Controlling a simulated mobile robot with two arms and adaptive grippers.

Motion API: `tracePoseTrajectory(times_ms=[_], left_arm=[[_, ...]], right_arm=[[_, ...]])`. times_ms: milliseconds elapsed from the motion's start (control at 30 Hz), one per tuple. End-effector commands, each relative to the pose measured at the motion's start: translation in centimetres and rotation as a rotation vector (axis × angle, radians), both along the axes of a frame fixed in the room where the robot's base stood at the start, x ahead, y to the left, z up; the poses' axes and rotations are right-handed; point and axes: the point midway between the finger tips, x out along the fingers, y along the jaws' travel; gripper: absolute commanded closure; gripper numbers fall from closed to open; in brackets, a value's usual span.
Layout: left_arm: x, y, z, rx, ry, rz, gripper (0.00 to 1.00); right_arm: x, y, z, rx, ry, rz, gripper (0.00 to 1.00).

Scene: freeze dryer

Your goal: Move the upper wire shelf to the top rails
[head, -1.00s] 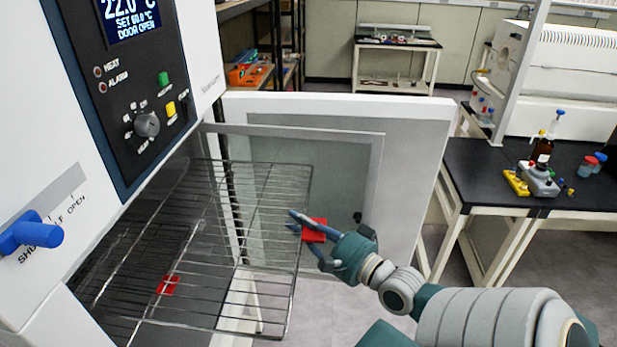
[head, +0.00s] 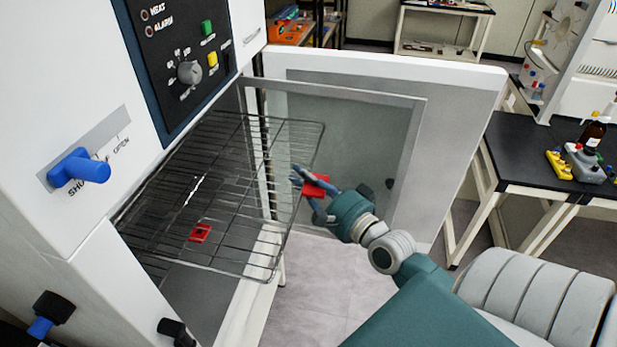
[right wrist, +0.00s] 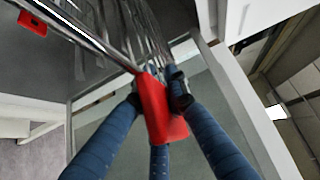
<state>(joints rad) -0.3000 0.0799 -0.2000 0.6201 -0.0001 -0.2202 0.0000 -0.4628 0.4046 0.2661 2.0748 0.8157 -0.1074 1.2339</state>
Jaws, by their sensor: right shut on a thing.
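The wire shelf (head: 185,187) reaches out of the open chamber in the head view, with its front edge over the floor. My right gripper (head: 310,184) is shut on a red tab (right wrist: 155,105) at that front edge. The right wrist view shows the blue fingers around the tab, beside the shelf's metal rod (right wrist: 85,38). A second red piece (head: 200,233) shows among the wires farther left; whether it is on this shelf or below it, I cannot tell. The rails inside the chamber are hidden. My left gripper is not in view.
The chamber door (head: 455,110) stands wide open behind my right gripper. A blue valve handle (head: 80,170) sticks out of the white cabinet front at left, below the control panel (head: 180,60). A black bench (head: 535,165) stands at right. Floor is clear below the gripper.

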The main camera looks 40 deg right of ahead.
Motion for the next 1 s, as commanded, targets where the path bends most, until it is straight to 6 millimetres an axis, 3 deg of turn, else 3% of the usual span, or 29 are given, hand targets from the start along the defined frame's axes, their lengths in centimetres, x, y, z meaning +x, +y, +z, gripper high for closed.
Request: tracePoseTrajectory(times_ms=[333,1000], left_arm=[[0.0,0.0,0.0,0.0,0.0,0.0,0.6],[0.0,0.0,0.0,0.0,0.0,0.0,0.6]], right_arm=[[0.4,0.3,0.3,0.005,-0.009,-0.002,1.0],[4.7,3.6,0.4,0.005,-0.01,-0.003,1.0]])
